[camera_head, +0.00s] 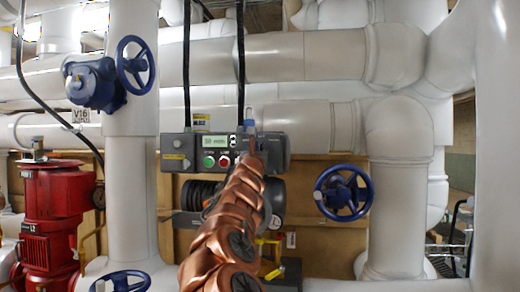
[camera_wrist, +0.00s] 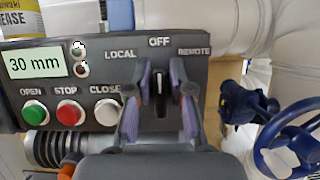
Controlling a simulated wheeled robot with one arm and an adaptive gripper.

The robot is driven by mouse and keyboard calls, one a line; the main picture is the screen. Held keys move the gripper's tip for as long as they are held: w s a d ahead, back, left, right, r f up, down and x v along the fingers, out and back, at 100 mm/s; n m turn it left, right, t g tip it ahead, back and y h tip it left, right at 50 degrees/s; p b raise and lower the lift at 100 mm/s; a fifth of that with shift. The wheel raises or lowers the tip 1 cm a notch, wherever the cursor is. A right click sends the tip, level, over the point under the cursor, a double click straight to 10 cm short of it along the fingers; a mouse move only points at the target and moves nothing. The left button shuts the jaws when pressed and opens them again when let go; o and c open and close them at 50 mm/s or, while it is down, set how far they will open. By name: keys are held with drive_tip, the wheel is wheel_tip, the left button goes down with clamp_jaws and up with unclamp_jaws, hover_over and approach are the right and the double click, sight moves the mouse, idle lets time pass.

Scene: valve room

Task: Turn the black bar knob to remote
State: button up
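The black bar knob (camera_wrist: 160,85) is on the grey control box (camera_wrist: 205,52), below the label OFF. LOCAL is printed to its left and REMOTE to its right. The bar stands about upright and its light mark points up toward OFF. My gripper (camera_wrist: 160,92) is in front of the box, with one purple-padded finger on each side of the knob. Gaps show between the fingers and the bar, so it looks open around the knob. In the head view my arm reaches up to the control box (camera_head: 174,150) and hides the knob.
Left of the knob are a 30 mm display (camera_wrist: 34,64) and green (camera_wrist: 34,114), red (camera_wrist: 69,113) and white (camera_wrist: 107,112) buttons. A blue handwheel (camera_head: 343,193) is to the right. A red pump (camera_head: 50,215) and white pipes (camera_head: 130,190) stand left.

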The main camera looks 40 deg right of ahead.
clamp_jaws()
drive_tip(key=shift+m+p, duration=0.3)
drive_tip(key=shift+m, duration=0.1)
drive_tip(key=shift+m+g+h+p, duration=0.3)
drive_tip(key=shift+m+g+p, duration=0.1)
drive_tip(key=shift+m+g, duration=0.4)
drive_tip(key=m, duration=0.2)
drive_tip(key=m+g+p, duration=0.1)
drive_tip(key=shift+s+m+g+h, duration=0.1)
drive_tip(key=shift+m+g+h, duration=0.2)
drive_tip(key=shift+m+h, duration=0.1)
drive_tip(key=m+g, duration=0.1)
drive_tip(key=m, duration=0.1)
drive_tip(key=m+p, duration=0.1)
drive_tip(key=shift+d+f+m+g, duration=0.15)
drive_tip(key=shift+m+g, duration=0.25)
drive_tip(key=m+g, duration=0.1)
drive_tip(key=m, duration=0.1)
drive_tip(key=m+g, duration=0.1)
drive_tip(key=m, duration=0.3)
drive_tip(key=shift+s+d+f+g, duration=0.1)
drive_tip(key=shift+s+f+g, duration=0.1)
drive_tip(key=shift+s+g, duration=0.15)
